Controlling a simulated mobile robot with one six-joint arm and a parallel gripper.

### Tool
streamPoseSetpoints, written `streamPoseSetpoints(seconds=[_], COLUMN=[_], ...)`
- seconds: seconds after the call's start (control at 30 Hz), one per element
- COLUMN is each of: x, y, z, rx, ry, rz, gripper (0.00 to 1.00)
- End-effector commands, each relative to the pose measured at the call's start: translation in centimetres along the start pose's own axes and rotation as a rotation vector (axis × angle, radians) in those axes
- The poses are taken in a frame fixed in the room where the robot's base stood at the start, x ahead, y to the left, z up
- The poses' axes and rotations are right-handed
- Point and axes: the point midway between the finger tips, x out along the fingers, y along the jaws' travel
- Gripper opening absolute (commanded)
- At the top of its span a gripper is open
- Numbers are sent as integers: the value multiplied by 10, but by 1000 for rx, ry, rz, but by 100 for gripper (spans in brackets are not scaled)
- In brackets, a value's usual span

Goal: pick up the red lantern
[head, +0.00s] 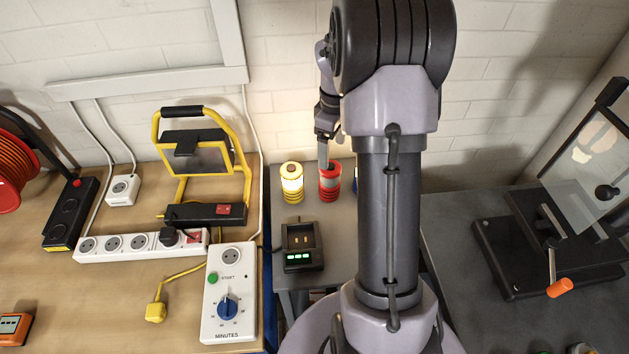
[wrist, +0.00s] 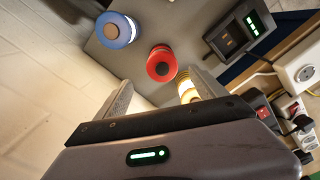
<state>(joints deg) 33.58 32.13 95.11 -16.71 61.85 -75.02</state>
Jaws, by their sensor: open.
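The red lantern (head: 330,184) stands upright on the grey bench top against the wall. From above in the wrist view, the red lantern (wrist: 161,64) shows a dark round cap. My gripper (head: 323,155) is above the red lantern in the head view, with a finger just over its top. In the wrist view my gripper (wrist: 158,82) is open, its two fingers spread on either side below the red lantern. I see nothing between the fingers. Whether a finger touches the lantern I cannot tell.
A lit yellow lantern (head: 291,183) stands close left of the red one. A blue lantern (wrist: 117,30) is on its other side, mostly hidden behind my arm in the head view. A black charger (head: 302,247) lies in front. A yellow work lamp (head: 203,165) stands left.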

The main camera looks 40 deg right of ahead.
Motion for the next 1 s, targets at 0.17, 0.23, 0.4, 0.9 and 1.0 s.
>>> streamPoseSetpoints(seconds=[0.17, 0.23, 0.4, 0.9, 1.0], x=[52, 60, 75, 114, 114], y=[-1, -1, -2, -4, -4], z=[0, 0, 0, 0, 0], rx=[0, 1, 0, 1, 1], ry=[0, 0, 1, 1, 1], rz=[-2, -1, 1, 1, 1], gripper=[81, 81, 81, 65, 45])
